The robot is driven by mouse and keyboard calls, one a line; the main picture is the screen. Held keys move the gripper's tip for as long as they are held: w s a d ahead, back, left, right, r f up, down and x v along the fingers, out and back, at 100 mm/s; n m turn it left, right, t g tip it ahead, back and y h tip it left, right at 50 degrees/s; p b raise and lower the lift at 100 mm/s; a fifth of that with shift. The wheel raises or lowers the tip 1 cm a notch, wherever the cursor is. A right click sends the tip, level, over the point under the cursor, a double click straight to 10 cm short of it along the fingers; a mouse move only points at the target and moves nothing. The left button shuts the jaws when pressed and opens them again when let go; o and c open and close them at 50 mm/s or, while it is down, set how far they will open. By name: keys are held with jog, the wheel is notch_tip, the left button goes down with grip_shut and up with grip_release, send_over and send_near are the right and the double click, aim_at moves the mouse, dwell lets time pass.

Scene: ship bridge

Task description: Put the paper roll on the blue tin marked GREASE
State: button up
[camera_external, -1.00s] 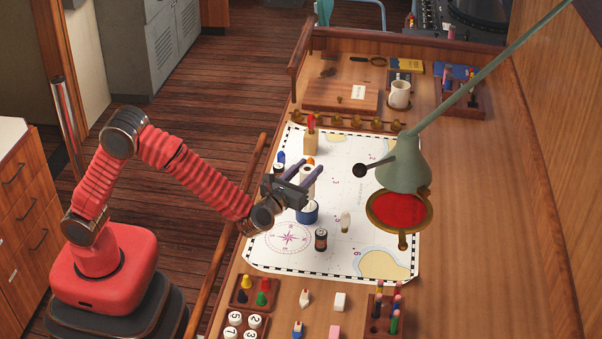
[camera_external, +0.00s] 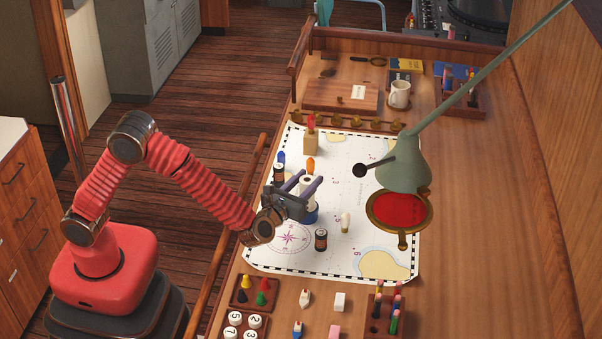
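The white paper roll (camera_external: 307,187) is upright between the two purple fingers of my gripper (camera_external: 306,184), which appear shut on it. The blue tin (camera_external: 311,217) is on the chart directly under the roll. My gripper partly covers the tin, and its GREASE marking cannot be read. The roll's lower end is at or just above the tin's top; the fingers hide whether they touch.
A dark jar (camera_external: 321,239) and a small pale item (camera_external: 346,223) stand near the tin. An orange-topped item (camera_external: 310,166) and another dark jar (camera_external: 278,172) are behind.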

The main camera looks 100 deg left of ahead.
jog(key=o, duration=0.4)
jog(key=shift+o, duration=0.2)
jog(key=shift+r, duration=0.1)
jog(key=v, duration=1.2)
dwell(0.4)
